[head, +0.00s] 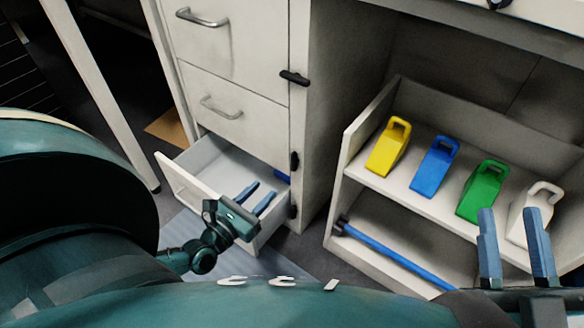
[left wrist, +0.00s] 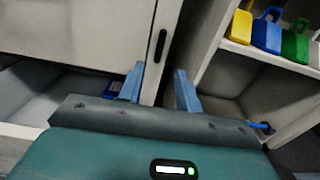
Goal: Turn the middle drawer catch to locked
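The white drawer unit has a closed middle drawer (head: 245,120) and an open bottom drawer (head: 180,185). The black middle catch (head: 294,160) stands upright on the unit's right edge, and it also shows upright in the left wrist view (left wrist: 161,45). The upper black catch (head: 294,77) lies roughly sideways. Another dark catch (head: 292,207) sits lower down. My left gripper (head: 258,196) is open and empty, over the open drawer and below the middle catch; its fingers (left wrist: 159,76) are apart in the left wrist view. My right gripper (head: 514,218) is open and empty, at the right.
A white shelf (head: 345,150) to the right holds yellow (head: 384,155), blue (head: 430,175), green (head: 480,195) and white (head: 533,205) handled blocks. A blue bar (head: 390,258) lies on its lower level. The open drawer juts out around my left gripper.

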